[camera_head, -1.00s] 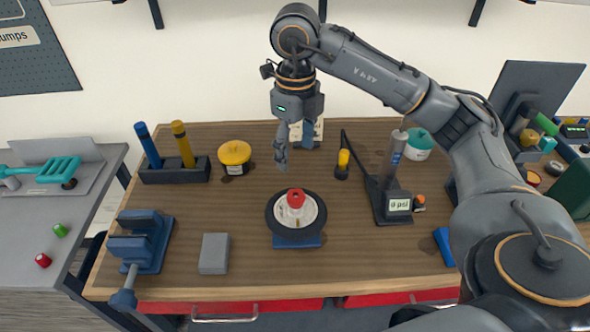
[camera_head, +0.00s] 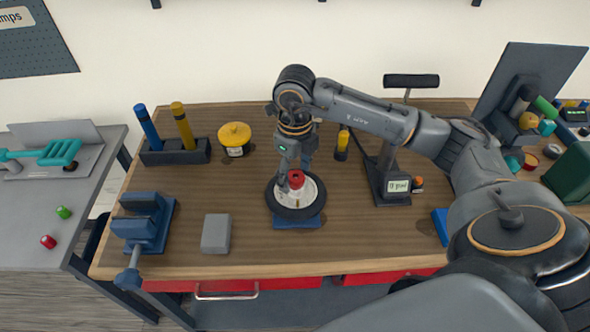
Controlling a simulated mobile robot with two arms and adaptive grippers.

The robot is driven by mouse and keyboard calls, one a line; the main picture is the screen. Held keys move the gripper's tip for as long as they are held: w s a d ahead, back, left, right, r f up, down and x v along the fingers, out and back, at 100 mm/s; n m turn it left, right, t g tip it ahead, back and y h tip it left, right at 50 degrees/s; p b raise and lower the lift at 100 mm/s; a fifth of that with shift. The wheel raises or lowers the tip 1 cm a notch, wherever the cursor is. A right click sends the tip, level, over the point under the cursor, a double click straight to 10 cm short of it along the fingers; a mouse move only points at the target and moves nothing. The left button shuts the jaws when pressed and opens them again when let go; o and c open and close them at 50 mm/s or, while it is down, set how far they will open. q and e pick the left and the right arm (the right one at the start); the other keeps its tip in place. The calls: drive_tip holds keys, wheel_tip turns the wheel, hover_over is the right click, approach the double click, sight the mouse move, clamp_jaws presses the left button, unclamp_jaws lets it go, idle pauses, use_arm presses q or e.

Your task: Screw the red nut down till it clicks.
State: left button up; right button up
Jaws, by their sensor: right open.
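The red nut (camera_head: 296,175) sits at the centre of a white hub in a black-tyred wheel (camera_head: 296,213). The wheel lies flat on a blue stand (camera_head: 298,222) on the wooden workbench. My right gripper (camera_head: 292,172) points down at the nut, with its fingers open. One finger is just left of the nut and partly covers it; whether it touches the nut cannot be told. My left gripper is not in view.
A pump with a small display (camera_head: 398,186) stands right of the wheel. A grey block (camera_head: 216,233) and a blue vise (camera_head: 146,222) are to the left. Behind are a yellow-lidded pot (camera_head: 235,135) and a black holder (camera_head: 175,152). Bare bench surrounds the wheel.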

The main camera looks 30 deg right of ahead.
drive_tip(key=shift+c, duration=0.4)
drive_tip(key=c, duration=1.1)
drive_tip(key=m, duration=0.5)
drive_tip(key=shift+r+m, duration=0.1)
drive_tip(key=shift+m, duration=0.3)
drive_tip(key=shift+c, duration=0.2)
drive_tip(key=m+p, duration=0.1)
drive_tip(key=m, duration=0.3)
drive_tip(key=m+p, duration=0.1)
drive_tip(key=m, duration=0.3)
drive_tip(key=shift+m, duration=0.3)
drive_tip(key=m+p, duration=0.1)
drive_tip(key=m, duration=0.3)
drive_tip(key=o, duration=0.9)
drive_tip(key=shift+m, duration=0.5)
drive_tip(key=shift+c, duration=0.2)
drive_tip(key=o, duration=0.4)
drive_tip(key=shift+a, duration=0.1)
drive_tip(key=shift+c, duration=0.2)
